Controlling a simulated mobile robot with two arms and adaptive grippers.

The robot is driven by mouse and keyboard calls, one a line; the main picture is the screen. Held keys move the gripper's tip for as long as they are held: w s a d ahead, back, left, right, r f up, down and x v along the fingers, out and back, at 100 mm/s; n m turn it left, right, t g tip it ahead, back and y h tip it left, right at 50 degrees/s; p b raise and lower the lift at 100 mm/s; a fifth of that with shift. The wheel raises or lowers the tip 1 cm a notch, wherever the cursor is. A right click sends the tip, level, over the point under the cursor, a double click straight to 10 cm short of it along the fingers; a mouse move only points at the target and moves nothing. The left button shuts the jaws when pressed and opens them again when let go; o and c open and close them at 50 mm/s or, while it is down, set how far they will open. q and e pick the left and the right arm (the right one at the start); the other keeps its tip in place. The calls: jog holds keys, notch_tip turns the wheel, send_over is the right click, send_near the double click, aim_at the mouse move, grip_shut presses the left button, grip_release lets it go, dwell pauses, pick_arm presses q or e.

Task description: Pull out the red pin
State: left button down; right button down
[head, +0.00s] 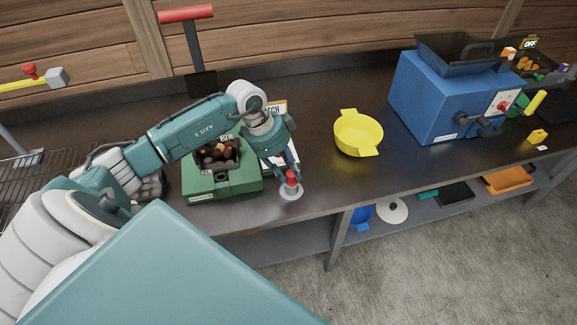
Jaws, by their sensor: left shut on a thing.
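A red pin (291,180) stands out above a pale grey disc (291,194) near the front edge of the counter. Whether the disc belongs to the pin or is apart from it, I cannot tell. My left gripper (289,172) is shut on the red pin from above, with its fingers around the top. The fingers hide part of the pin. A green box (222,189) with a dark round hole in its front is just left of the gripper. My right gripper is not in view.
A dark crate of chestnuts (217,153) sits on the green box, partly behind my arm. A yellow bowl (358,134) stands to the right, with a blue machine (440,100) beyond. A red-handled lever (186,14) rises behind. Counter between gripper and bowl is clear.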

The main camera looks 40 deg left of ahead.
pick_arm(q)
jog(key=shift+f, duration=0.15)
jog(key=c, duration=1.3)
grip_release()
jog(key=v, duration=1.2)
